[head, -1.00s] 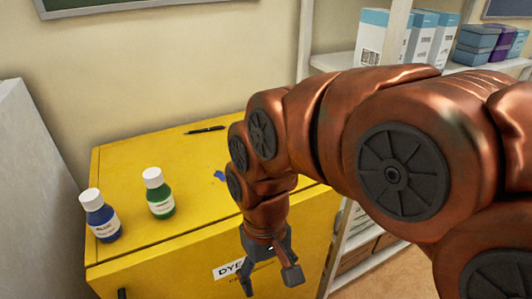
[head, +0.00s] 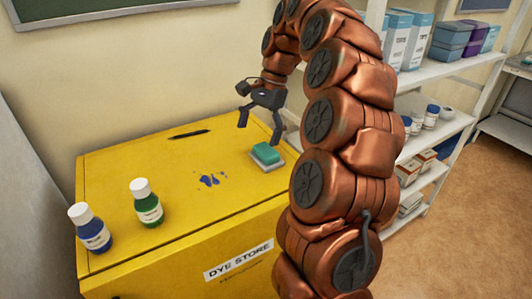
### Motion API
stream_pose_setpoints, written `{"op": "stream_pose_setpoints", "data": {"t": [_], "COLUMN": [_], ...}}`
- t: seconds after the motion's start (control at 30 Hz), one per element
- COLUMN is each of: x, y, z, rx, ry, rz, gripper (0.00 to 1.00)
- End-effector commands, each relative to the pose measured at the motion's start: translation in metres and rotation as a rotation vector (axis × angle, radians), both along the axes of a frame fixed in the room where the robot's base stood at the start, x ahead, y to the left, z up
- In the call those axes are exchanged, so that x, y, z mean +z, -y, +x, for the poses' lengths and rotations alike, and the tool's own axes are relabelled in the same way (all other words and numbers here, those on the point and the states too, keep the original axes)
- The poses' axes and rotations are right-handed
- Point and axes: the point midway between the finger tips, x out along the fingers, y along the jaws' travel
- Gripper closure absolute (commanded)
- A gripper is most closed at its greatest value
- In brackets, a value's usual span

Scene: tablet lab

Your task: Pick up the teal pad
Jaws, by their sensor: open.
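The teal pad (head: 266,152) sits in a small grey-white tray (head: 268,165) on top of the yellow dye store cabinet (head: 160,183), near its right side. My gripper (head: 259,135) is above the cabinet top, just above and slightly behind the pad in the picture. Its dark fingers are spread apart and hold nothing. The fingers look clear of the pad, though the exact height between them is hard to tell.
A blue-stained mark (head: 209,180) is left of the pad. A blue bottle (head: 90,229) and a green bottle (head: 146,204) stand at the left front. A black pen (head: 189,134) lies at the back. Shelves (head: 440,70) with boxes stand at the right.

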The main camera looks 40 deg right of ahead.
Motion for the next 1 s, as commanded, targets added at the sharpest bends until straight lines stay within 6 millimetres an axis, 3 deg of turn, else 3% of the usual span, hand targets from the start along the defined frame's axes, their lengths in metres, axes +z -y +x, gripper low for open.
{"op": "stream_pose_setpoints", "data": {"t": [0.1,0.3,0.6,1.0], "x": [0.0,-0.002,-0.026,-0.041], "y": [0.034,0.063,0.058,0.052], "z": [0.008,0.011,0.011,0.012], "rx": [-0.138,-0.265,-0.282,-0.28], "ry": [-0.032,-0.061,-0.071,-0.073], "rz": [0.015,0.025,0.031,0.03], "gripper": [0.0,0.0,0.0,0.0]}}
